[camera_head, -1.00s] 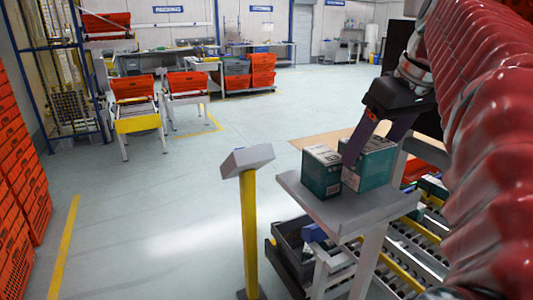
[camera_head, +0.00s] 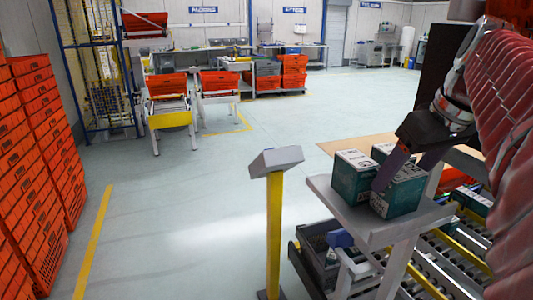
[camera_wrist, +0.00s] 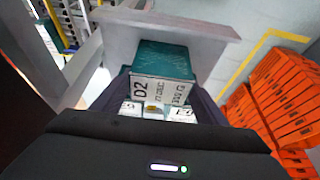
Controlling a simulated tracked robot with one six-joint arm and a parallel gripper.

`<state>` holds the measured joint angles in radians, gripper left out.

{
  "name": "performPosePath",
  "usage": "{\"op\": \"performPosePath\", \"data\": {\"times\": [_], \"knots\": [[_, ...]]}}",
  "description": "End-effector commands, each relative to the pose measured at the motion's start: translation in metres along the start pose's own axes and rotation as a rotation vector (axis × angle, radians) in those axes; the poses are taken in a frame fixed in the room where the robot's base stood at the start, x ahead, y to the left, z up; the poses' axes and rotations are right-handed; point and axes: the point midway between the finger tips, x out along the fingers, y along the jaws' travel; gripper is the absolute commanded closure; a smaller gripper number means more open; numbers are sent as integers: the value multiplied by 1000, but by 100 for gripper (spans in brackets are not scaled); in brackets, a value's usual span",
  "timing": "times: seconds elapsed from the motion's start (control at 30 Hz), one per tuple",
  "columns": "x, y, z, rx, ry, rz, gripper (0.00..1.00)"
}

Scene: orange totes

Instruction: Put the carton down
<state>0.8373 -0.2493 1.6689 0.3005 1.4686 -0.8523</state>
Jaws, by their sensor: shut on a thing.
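A teal carton (camera_head: 402,192) with a white-marked top is held between the fingers of my gripper (camera_head: 408,168). It is at the top of a small grey stand (camera_head: 372,228), close beside a second teal carton (camera_head: 352,178) that stands upright there. The held carton's base looks level with the stand top; I cannot tell for certain that it touches. One finger covers part of its left side. In the wrist view, a teal carton with a white "D2" label (camera_wrist: 160,90) shows between the fingers (camera_wrist: 162,108), partly hidden by my gripper body.
A yellow post with a grey head (camera_head: 275,205) stands left of the stand. A grey bin (camera_head: 325,240) and roller conveyor (camera_head: 440,270) lie below. Orange totes (camera_head: 35,190) are stacked at left. The floor between is clear.

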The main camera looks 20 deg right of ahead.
Motion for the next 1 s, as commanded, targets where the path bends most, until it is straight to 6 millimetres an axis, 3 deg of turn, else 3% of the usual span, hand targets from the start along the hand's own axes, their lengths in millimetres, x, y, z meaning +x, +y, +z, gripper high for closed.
{"op": "performPosePath", "data": {"times": [0.1,0.13,0.37,0.77,1.0], "knots": [[2,0,1,0,0,0,63],[2,0,1,0,0,0,32],[1,0,1,0,0,0,16],[-4,0,0,0,0,0,15],[-35,1,0,0,1,2,15]]}}
